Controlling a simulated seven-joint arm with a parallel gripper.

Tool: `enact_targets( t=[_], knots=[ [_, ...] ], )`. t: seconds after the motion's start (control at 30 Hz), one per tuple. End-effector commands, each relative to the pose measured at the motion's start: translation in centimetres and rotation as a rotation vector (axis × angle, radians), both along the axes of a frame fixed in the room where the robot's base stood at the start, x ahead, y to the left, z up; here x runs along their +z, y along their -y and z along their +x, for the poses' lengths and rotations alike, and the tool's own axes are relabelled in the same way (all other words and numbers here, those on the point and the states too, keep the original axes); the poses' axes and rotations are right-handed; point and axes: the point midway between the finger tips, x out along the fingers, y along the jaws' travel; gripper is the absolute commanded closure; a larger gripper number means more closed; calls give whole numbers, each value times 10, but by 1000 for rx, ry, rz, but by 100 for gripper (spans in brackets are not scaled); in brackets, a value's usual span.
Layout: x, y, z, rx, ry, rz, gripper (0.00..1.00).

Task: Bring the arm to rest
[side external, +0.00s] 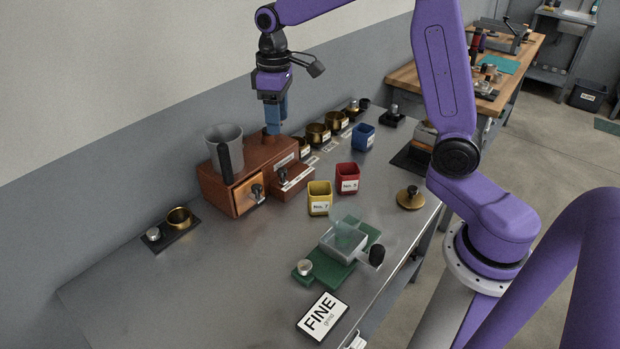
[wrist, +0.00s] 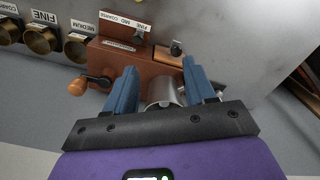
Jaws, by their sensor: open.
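My arm is raised over the back of the metal bench. My gripper (side external: 272,124) points down above the back right part of the brown grinder box (side external: 232,196), with its blue fingers near the box's top. In the wrist view the two fingers (wrist: 160,85) stand apart with nothing gripped. A grey metal cylinder (wrist: 163,91) shows beyond the gap between them; I cannot tell its exact distance. In the side view a grey cup with a black handle (side external: 226,140) stands on the box, to the left of my gripper and apart from it.
Brass cups (side external: 318,135) line the wall right of the box. Yellow (side external: 319,199), red (side external: 347,179) and blue (side external: 363,137) bins stand on the bench. A clear tray (side external: 343,243) on a green base and a FINE sign (side external: 322,317) are in front.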

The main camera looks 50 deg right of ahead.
Motion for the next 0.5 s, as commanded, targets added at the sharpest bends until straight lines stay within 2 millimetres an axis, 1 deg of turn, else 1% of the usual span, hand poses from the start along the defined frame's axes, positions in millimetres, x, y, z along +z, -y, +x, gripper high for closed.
enact_targets(
  t=[0.03, 0.17, 0.2, 0.33, 0.47, 0.5],
  knots=[
    [2, -10, -15, 33, 2, 1, 45],
    [3, -31, -52, 110, 5, 2, 45],
    [3, -36, -64, 133, 6, 2, 45],
    [3, -50, -105, 209, 9, 5, 45],
    [0, -57, -146, 285, 11, 7, 45],
    [-1, -58, -159, 310, 12, 8, 45]
  ],
)
